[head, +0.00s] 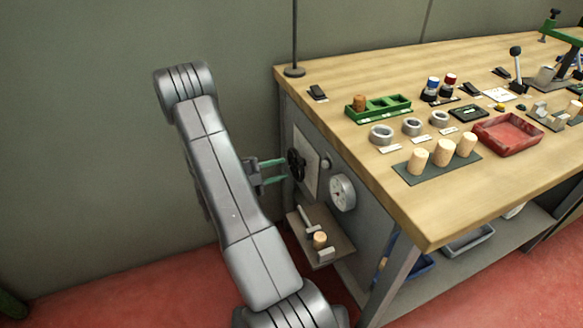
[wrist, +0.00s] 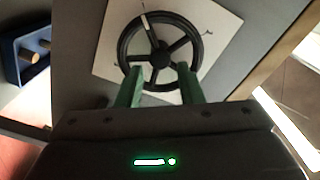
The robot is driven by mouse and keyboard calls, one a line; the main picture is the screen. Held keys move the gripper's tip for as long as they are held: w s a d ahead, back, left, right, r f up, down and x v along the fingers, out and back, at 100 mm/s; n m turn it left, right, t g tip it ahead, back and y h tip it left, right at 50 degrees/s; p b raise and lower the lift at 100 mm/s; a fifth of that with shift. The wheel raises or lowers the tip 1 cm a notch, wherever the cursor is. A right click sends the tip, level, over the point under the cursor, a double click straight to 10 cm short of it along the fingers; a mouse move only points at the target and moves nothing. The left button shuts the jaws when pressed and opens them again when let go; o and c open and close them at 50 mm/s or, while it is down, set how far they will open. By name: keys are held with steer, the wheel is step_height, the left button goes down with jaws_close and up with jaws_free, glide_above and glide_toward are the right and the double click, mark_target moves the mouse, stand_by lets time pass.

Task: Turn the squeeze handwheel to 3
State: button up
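The squeeze handwheel (head: 297,165) is a black spoked wheel on a pale plate (head: 306,150) on the bench's end panel. In the wrist view the handwheel (wrist: 184,44) faces me, with a white mark on one spoke pointing up and slightly left. Small marks stand on the plate around it, too small to read. My gripper (head: 285,170) points at the wheel from the left. In the wrist view its two green fingers (wrist: 160,88) are spread apart and overlap the lower rim. I cannot tell whether they touch it.
A round dial gauge (head: 342,192) sits right of the wheel on the end panel. Below is a small shelf (head: 338,246) with a cork in a clamp-like fixture (head: 320,240). The wooden bench top (head: 355,150) overhangs nearby. Free floor lies at the left.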

mark_target(293, 165)
steer(key=shift+x, duration=2.4)
steer(key=c, duration=0.7)
